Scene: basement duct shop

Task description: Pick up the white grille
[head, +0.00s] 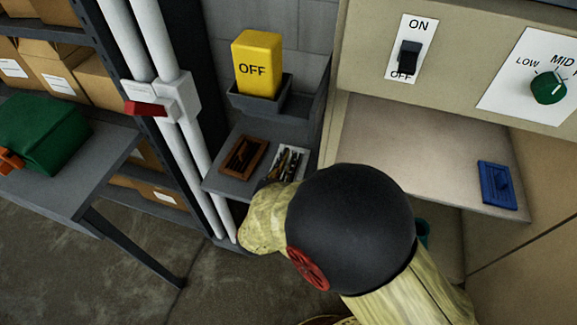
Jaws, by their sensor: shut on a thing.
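The white grille (301,159) is a small white plate with dark slots on the right of a small grey wall shelf (232,185). My gripper (283,168) reaches over it from below and is shut on it. The fingers cover much of the grille, and I cannot tell whether it touches the shelf. My arm hides the shelf's front right part.
A brown framed grille (244,157) lies left of the white one. A yellow OFF block (257,64) sits in a grey holder above. White pipes (178,130) with a red lever (146,109) stand left. A blue plate (497,185) lies on the right-hand ledge (400,150).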

